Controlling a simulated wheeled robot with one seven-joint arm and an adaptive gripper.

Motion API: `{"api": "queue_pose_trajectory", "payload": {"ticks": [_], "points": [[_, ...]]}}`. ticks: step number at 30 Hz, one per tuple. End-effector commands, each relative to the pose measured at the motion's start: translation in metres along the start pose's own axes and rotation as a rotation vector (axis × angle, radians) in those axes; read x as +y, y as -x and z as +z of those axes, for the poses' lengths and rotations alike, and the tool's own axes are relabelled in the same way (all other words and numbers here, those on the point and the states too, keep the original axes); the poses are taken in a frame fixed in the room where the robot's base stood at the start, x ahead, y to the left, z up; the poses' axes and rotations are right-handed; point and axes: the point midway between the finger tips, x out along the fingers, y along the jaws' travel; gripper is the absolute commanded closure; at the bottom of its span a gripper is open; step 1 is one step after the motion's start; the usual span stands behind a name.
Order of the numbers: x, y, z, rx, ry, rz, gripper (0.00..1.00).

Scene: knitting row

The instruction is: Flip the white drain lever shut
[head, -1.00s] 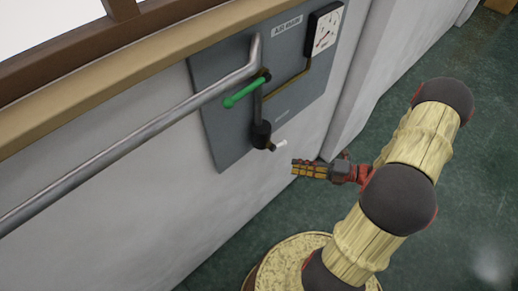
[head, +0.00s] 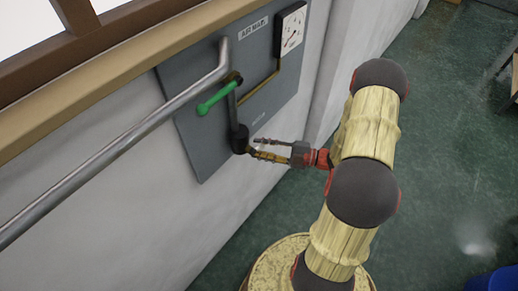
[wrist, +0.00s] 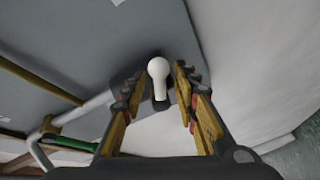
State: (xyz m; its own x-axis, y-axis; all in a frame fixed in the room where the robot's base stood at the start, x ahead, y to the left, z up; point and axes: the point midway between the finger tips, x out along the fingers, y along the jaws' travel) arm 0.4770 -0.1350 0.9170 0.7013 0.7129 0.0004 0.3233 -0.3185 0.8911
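The white drain lever (wrist: 158,70) shows in the wrist view as a short, rounded white handle. It lies between the tips of my gripper (wrist: 160,80), with a gap visible on either side. In the head view my gripper (head: 256,149) is at the black drain fitting (head: 239,139), low on the grey panel, fingers spread. There the fingers largely hide the lever. I cannot tell exactly how deep it sits between them.
A green lever (head: 218,94) sits above on the grey panel (head: 195,133), by a metal pipe (head: 130,131). A gauge (head: 291,29) is at the panel's upper right. A wall projection (head: 332,70) stands right of the panel. Green floor (head: 440,130) is open at right.

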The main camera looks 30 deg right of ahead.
Motion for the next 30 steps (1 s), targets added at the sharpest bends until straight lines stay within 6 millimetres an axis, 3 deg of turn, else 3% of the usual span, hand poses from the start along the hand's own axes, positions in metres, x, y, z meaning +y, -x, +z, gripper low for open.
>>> {"api": "queue_pose_trajectory", "payload": {"ticks": [12,27,30], "points": [[-0.0001,-0.0083,-0.0001,-0.001,0.0,0.0,0.71],[-0.0001,-0.0081,0.0,-0.001,0.0,0.0,0.99],[-0.0001,-0.0081,0.0,-0.001,0.0,0.0,1.0]]}}
